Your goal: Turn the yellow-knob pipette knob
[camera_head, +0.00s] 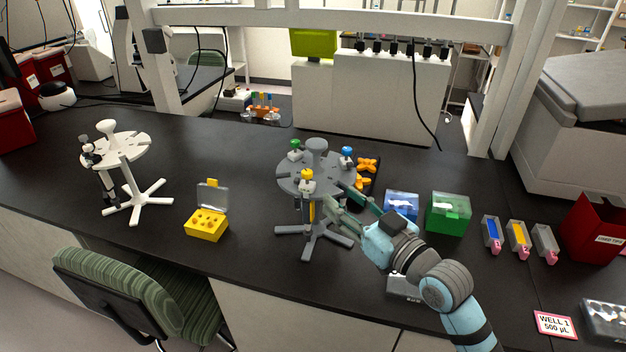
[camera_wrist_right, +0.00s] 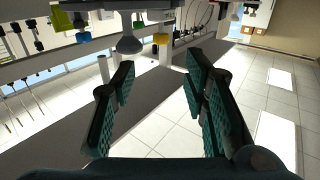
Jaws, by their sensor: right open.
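The yellow-knob pipette hangs upright at the front of the grey round carousel stand (camera_head: 290,180). Its yellow knob (camera_head: 306,174) stands above the disc, and its yellow body (camera_head: 312,212) shows below. My right gripper (camera_head: 338,195) comes in from the right, open and empty. Its fingers are just right of the pipette, slightly below the knob's height, and appear apart from it. In the right wrist view the two open fingers (camera_wrist_right: 160,85) have nothing between them. A small yellow piece (camera_wrist_right: 160,39) shows beyond them; I cannot tell if it is this knob. My left gripper is not in view.
Green (camera_head: 295,145) and blue (camera_head: 347,152) knobs share the carousel. A white stand (camera_head: 128,160) and yellow box (camera_head: 206,225) are left. Blue (camera_head: 401,205) and green (camera_head: 448,213) boxes stand right, near the arm.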

